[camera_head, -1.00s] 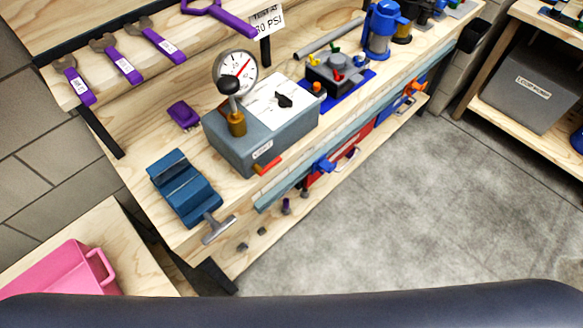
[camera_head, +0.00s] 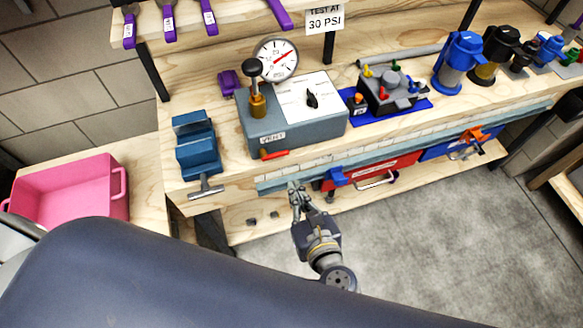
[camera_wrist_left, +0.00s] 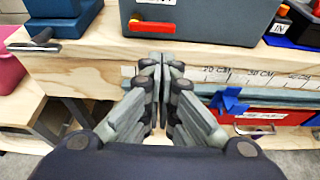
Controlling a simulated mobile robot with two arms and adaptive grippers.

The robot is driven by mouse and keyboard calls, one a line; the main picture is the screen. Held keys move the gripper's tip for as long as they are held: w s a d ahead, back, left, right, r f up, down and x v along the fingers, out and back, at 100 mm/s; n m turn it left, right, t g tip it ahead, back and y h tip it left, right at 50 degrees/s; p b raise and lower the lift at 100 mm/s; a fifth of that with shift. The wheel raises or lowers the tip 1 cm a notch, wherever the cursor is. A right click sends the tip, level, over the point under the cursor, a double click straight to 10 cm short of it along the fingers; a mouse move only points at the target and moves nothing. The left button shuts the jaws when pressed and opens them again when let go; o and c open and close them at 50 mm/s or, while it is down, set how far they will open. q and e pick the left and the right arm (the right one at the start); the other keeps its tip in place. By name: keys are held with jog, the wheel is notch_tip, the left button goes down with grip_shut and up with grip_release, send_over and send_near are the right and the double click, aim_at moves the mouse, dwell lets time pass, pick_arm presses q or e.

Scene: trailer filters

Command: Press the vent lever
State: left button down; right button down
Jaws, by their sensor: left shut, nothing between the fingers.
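The vent lever (camera_head: 274,155) is a small red-orange handle on the front of a grey test box (camera_head: 296,127), just below the VENT label. It also shows in the left wrist view (camera_wrist_left: 151,26), above my fingertips. A gauge (camera_head: 276,58) and a black-knobbed brass valve (camera_head: 257,105) stand on the box. My left gripper (camera_head: 294,187) is shut and empty, in front of the bench edge, below the lever and slightly right of it. In the left wrist view its fingers (camera_wrist_left: 161,62) meet, apart from the lever. My right gripper is not in view.
A blue vise (camera_head: 197,150) with a projecting handle (camera_head: 206,188) stands left of the box. A blue clamp (camera_head: 336,177) and red drawer (camera_head: 372,172) lie right of the gripper. A pink bin (camera_head: 70,190) sits at left. The floor in front is clear.

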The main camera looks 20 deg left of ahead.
pick_arm(q)
send_near(280, 159)
jog(key=x, duration=0.6)
jog(key=shift+s, duration=0.1)
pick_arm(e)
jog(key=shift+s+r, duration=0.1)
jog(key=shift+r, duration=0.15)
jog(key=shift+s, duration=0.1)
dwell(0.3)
